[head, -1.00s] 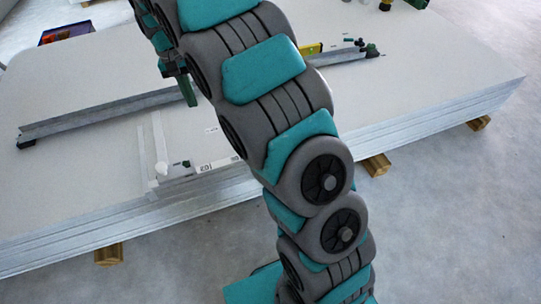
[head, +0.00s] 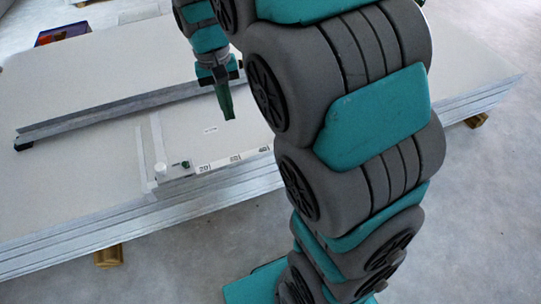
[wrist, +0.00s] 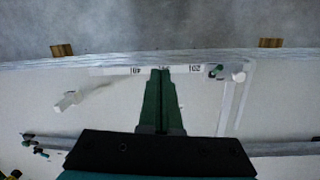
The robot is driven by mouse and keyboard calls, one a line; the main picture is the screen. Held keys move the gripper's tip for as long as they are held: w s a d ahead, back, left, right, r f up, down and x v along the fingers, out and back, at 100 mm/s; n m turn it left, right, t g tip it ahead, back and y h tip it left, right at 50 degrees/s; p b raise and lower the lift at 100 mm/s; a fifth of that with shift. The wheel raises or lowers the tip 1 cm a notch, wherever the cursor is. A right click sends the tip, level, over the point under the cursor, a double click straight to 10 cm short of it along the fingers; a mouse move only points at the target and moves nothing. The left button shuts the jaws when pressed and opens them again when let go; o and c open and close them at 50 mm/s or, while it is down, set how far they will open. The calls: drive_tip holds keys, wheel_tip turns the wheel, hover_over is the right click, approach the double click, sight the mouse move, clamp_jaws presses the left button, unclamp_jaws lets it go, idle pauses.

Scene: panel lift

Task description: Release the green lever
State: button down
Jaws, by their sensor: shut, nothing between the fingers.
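A long grey metal rail (head: 120,112) lies across the panel behind the green part. A second white piece (wrist: 66,101) lies left in the wrist view, with small dark green parts (wrist: 33,145) below it. Wooden blocks (head: 108,256) support the stack.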

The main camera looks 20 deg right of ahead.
drive_tip(key=s+d, duration=0.1)
drive_tip(key=s, duration=0.7)
drive_tip(key=s+d+n, duration=0.1)
drive_tip(key=s+d, duration=0.1)
drive_tip(key=s, duration=0.6)
drive_tip(key=shift+s+d, duration=0.25)
drive_tip(key=shift+s+f, duration=0.1)
drive_tip(key=s+f, duration=0.2)
drive_tip(key=s, duration=0.7)
drive_tip(key=shift+d+f+n+y, duration=0.2)
drive_tip(key=shift+f+n+y, duration=0.1)
drive_tip(key=shift+n, duration=0.1)
